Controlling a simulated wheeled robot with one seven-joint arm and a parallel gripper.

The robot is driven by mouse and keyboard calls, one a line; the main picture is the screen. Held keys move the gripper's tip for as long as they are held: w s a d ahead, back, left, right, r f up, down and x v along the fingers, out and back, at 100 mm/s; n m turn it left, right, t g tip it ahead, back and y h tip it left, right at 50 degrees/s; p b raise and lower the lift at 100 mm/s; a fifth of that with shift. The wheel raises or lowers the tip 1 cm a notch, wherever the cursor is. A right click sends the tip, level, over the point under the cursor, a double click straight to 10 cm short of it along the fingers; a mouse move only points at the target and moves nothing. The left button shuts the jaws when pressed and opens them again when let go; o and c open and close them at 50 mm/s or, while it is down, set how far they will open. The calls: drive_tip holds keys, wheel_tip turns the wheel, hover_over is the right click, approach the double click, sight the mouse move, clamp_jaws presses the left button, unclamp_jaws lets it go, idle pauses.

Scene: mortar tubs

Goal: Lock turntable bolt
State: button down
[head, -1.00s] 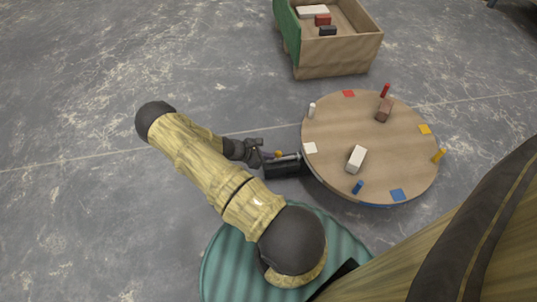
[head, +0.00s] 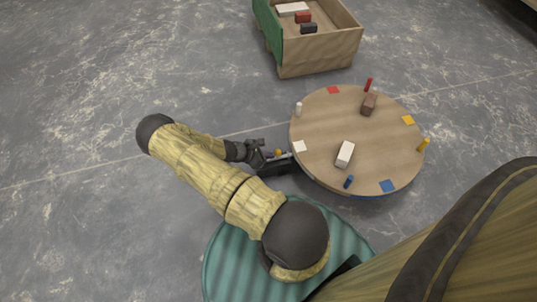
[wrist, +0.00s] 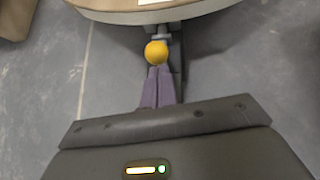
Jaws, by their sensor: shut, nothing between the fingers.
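The round wooden turntable (head: 330,122) stands right of my gripper in the head view, and its rim (wrist: 150,14) crosses the top of the wrist view. At its left edge is the bolt, with a yellow ball knob (wrist: 156,53), a grey rod and a dark housing (head: 277,169). The knob also shows in the head view (head: 278,152). My gripper (wrist: 157,72) has its purple fingers shut together, with nothing between them. Their tips are right behind the knob, on the side away from the turntable, touching or nearly so. The rod's far end is hidden under the rim.
On the turntable are a white block (head: 345,154), a brown block (head: 369,105), coloured pegs and coloured squares. A wooden crate (head: 322,55) with a green side and several blocks stands behind it. The floor to the left is clear.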

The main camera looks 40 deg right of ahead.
drive_tip(key=shift+s+d+r, duration=0.1)
drive_tip(key=shift+d, duration=0.1)
drive_tip(key=w+a+r+p, duration=0.2)
drive_tip(key=a+r+p, duration=0.3)
drive_tip(key=a, duration=0.6)
drive_tip(key=shift+w+a+r, duration=0.25)
drive_tip(key=shift+w+a, duration=0.1)
drive_tip(key=shift+w, duration=0.05)
